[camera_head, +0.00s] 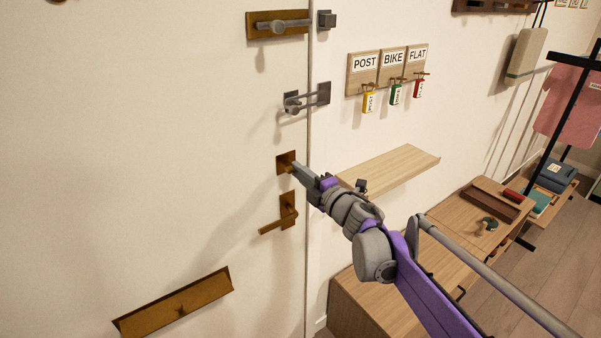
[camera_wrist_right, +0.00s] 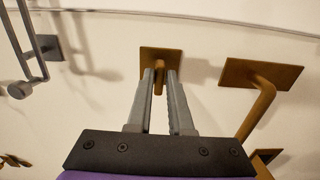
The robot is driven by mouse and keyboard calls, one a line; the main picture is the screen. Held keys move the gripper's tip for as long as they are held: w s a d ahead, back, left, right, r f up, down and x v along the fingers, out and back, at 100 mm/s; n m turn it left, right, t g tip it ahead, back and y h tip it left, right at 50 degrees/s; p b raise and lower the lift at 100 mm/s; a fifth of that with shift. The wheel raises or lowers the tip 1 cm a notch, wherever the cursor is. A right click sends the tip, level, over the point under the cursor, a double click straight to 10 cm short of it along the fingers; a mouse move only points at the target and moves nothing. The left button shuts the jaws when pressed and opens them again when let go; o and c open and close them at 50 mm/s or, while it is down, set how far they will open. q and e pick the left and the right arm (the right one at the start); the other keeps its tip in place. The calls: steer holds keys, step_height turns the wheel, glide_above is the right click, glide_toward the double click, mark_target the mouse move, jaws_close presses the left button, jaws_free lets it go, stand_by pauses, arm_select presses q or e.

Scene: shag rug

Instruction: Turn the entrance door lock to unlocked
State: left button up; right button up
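The lock on the white entrance door is a small brown square plate (camera_head: 281,161) with a thumb-turn, near the door's right edge. In the wrist view its plate (camera_wrist_right: 174,60) sits at the top centre, with the thumb-turn (camera_wrist_right: 160,91) pointing out between my fingers. My right gripper (camera_head: 295,168) reaches it from the right. In the head view the gripper partly hides the turn. My left gripper is not in view.
A brown lever handle (camera_head: 287,212) sits just below the lock. A grey swing latch (camera_head: 308,98) and a slide bolt (camera_head: 279,26) are above. A letter slot (camera_head: 177,302) is low on the door. A wooden shelf (camera_head: 392,169) juts from the wall beside my right arm.

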steer(key=o, duration=0.3)
steer(key=shift+o, duration=0.2)
steer(key=v, duration=1.1)
steer(key=s+d+r+m+t+h+p, duration=0.2)
steer(key=s+d+m+h, duration=0.1)
steer(key=d+m+h, duration=0.45)
steer(key=s+d+f+m+g+h+p, duration=0.25)
steer(key=s+d+f+m+h, duration=0.3)
steer(key=s+m, duration=0.35)
steer(key=s+a+f+m+g+y+p, duration=0.1)
steer(key=s+f+m+g, duration=0.3)
steer(key=s, duration=0.5)
steer(key=s+a+f+m+g+y+p, duration=0.1)
steer(key=s+f+m+g, duration=0.3)
steer(key=s+f, duration=0.5)
steer(key=shift+s+a+f+g+y, duration=0.25)
steer(key=shift+s+a+g+y, duration=0.2)
steer(key=shift+g+y, duration=0.1)
